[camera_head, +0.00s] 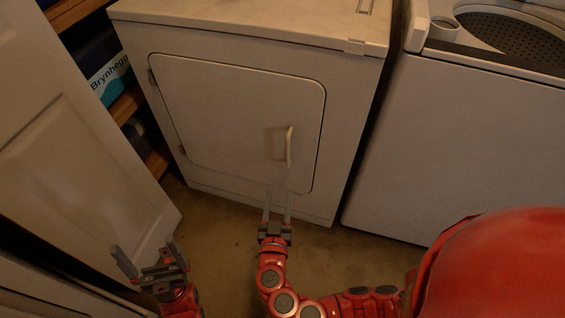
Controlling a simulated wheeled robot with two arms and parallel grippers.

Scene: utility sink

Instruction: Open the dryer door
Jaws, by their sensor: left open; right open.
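The white dryer (250,27) stands upright in the middle of the head view. Its door (225,110) looks shut, flush with the front, with hinges on the left edge. A pale vertical handle (289,146) sits near the door's right edge. My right gripper (277,207) is open and empty, pointing up the picture toward the dryer front, just below the handle in the picture. I cannot tell its exact distance from the door. My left gripper (145,254) is open and empty, low on the left, well away from the handle.
A white top-loading washer (460,150) stands to the right, across a narrow dark gap. A white panelled door (70,140) stands at the left. Behind it are wooden shelves (125,104) with a blue and white box (108,75). Some bare floor (225,232) shows before the dryer.

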